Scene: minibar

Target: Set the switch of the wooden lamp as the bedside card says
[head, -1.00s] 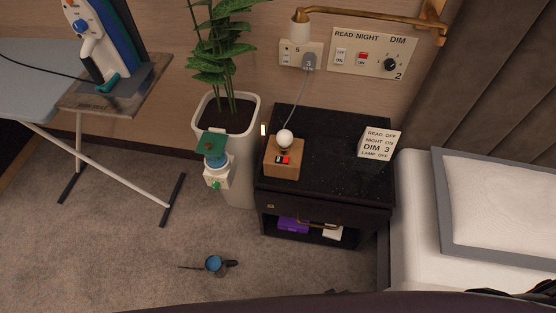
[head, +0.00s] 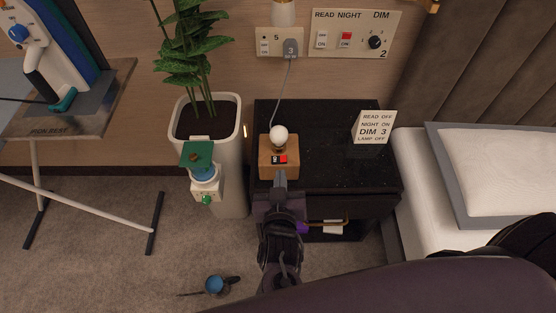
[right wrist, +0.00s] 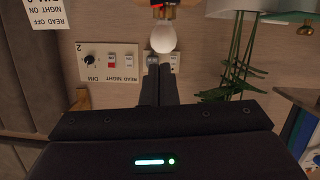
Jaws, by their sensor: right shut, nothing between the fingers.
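The wooden lamp (head: 267,171) is a small block with a white round bulb (head: 278,134) on the nightstand's left front. Its rocker switch (head: 279,160) is black and red, with red on the right side, and faces me. The bulb also shows upside down in the right wrist view (right wrist: 162,38). The white bedside card (head: 375,128) reads READ OFF, NIGHT ON, DIM 3, LAMP OFF. My right gripper (head: 280,174) is shut and empty, its tips just below the switch in the picture; I cannot tell whether they touch. My left gripper is out of view.
The black nightstand top (head: 325,150) is clear between lamp and card. A wall panel (head: 352,32) has READ and NIGHT switches and a DIM knob. A lamp cord runs to a socket (head: 279,42). A potted plant (head: 205,125) stands left, the bed (head: 445,200) right.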

